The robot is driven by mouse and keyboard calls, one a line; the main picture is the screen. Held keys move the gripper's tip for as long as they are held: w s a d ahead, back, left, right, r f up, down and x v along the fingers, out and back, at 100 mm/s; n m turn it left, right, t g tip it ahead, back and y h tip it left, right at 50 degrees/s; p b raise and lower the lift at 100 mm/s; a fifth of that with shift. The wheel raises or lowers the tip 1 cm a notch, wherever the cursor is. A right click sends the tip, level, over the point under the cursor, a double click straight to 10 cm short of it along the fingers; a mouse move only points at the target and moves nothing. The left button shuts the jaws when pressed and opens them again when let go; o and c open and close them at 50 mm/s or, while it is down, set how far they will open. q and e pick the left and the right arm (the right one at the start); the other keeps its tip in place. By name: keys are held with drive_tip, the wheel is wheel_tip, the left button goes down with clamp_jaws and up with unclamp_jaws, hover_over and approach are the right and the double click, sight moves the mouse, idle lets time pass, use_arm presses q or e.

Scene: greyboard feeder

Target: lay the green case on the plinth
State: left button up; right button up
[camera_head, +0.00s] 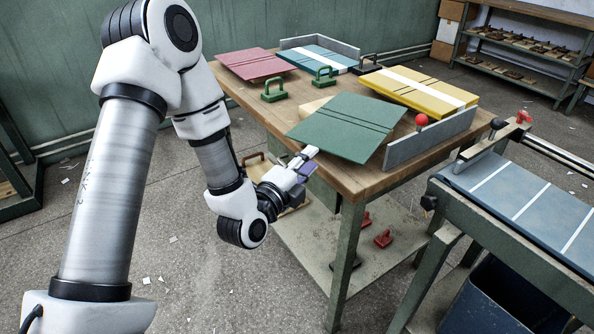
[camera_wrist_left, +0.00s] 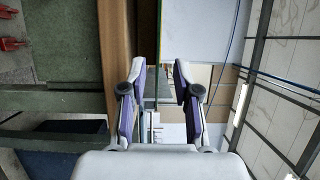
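The green case (camera_head: 347,127), a flat board with two crease lines, lies raised near the front corner of the table, its near edge close to the table's edge. A pale wooden block (camera_head: 314,106) shows beside its far left edge; I cannot tell whether this is the plinth. My left gripper (camera_head: 305,158) is at the table's front edge, near the case's near-left side. In the left wrist view the two fingers (camera_wrist_left: 156,88) are apart, and a thin green edge (camera_wrist_left: 158,40) runs between them, without clear contact. My right gripper is not in view.
The wooden table (camera_head: 381,177) also holds red (camera_head: 253,65), blue (camera_head: 318,58) and yellow (camera_head: 413,88) cases. Green handled blocks (camera_head: 273,90) stand behind the green case. A blue-topped bench (camera_head: 530,208) stands at right.

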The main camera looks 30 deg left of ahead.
use_arm(q)
drive_tip(key=s+p, duration=0.6)
drive_tip(key=p, duration=0.2)
drive_tip(key=s+d+f+n+g, duration=0.2)
drive_tip(key=s+f+n+g, duration=0.2)
drive_tip(key=f, duration=0.3)
drive_tip(key=s+d+f+n+g+h, duration=0.1)
drive_tip(key=s+d+f+n+g, duration=0.2)
drive_tip(key=f, duration=0.5)
drive_tip(key=s+d+f+n+g, duration=0.1)
drive_tip(key=s+f+n+g, duration=0.35)
drive_tip(key=f, duration=0.25)
drive_tip(key=s+f+n+g+y, duration=0.1)
drive_tip(key=s+f+n+g, duration=0.3)
drive_tip(key=s+n+g, duration=0.55)
wheel_tip(320, 180, up, 8)
drive_tip(key=s+m+t+p, duration=0.2)
drive_tip(key=p, duration=0.6)
drive_tip(key=shift+m+t, duration=0.3)
drive_tip(key=shift+t, duration=0.1)
drive_tip(key=shift+d, duration=0.1)
